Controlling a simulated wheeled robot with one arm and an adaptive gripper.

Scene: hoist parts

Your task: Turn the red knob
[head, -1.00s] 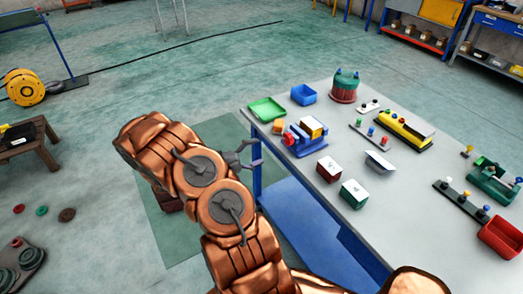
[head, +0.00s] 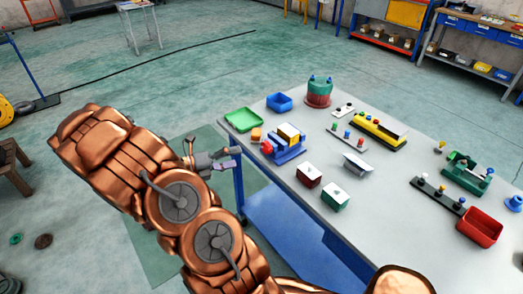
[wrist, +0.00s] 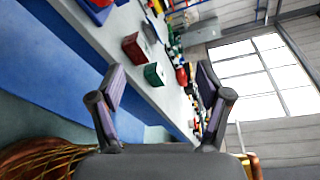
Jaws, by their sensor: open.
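I cannot tell which is meant. My gripper (head: 222,158) is off the table's left edge, left of the blue device and touching nothing. In the wrist view my gripper (wrist: 160,75) has its two fingers spread wide with nothing between them. No knob is clear there.
The grey table (head: 400,235) also holds a green tray (head: 243,119), a blue bin (head: 279,102), a red-green drum (head: 319,93), two small boxes (head: 309,174) (head: 335,197), a dark knob rack (head: 437,194) and a red bin (head: 480,226). The floor left of the table is partly open.

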